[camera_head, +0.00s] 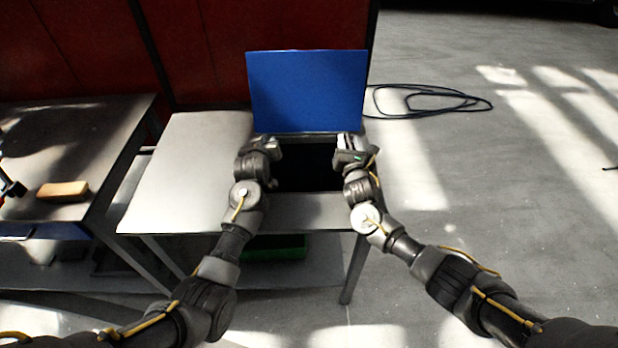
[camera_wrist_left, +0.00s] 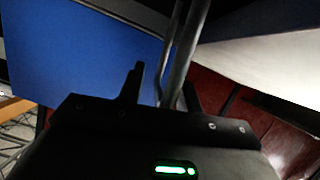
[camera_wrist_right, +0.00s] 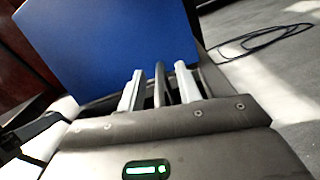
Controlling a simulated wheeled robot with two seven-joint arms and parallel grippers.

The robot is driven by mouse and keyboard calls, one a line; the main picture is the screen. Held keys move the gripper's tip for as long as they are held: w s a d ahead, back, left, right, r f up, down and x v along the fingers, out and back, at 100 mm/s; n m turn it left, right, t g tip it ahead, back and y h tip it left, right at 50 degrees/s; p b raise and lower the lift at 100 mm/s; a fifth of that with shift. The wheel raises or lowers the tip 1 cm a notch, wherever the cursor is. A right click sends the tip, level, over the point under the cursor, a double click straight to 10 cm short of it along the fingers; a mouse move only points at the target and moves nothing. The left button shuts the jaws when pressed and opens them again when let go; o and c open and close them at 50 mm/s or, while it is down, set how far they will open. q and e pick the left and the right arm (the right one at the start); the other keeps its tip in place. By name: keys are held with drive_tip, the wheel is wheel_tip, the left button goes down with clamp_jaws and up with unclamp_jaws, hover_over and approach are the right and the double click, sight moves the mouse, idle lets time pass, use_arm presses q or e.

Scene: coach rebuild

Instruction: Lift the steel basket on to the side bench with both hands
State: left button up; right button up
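A dark opening (camera_head: 305,170) lies below a raised blue lid (camera_head: 307,92) in the head view. The steel basket's body cannot be made out there; the inside is too dark. My left gripper (camera_head: 268,145) is at the opening's left side. In the left wrist view its fingers stand apart with grey metal rods (camera_wrist_left: 180,60) running up between them. My right gripper (camera_head: 348,142) is at the opening's right side. In the right wrist view its pale fingers are apart, with a thin dark bar (camera_wrist_right: 158,85) between them and gaps beside it. A pale steel bench top (camera_head: 180,165) adjoins the opening on the left.
A darker workbench (camera_head: 85,125) at far left carries a tan block (camera_head: 63,190). Red panels (camera_head: 85,50) stand behind. A black cable (camera_head: 430,102) lies coiled on the floor at right. A green tray (camera_head: 275,248) sits on the lower shelf. The pale bench top is clear.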

use_arm(q)
clamp_jaws()
use_arm(e)
clamp_jaws()
use_arm(q)
drive_tip(key=shift+r, duration=0.15)
use_arm(e)
drive_tip(key=shift+r, duration=0.1)
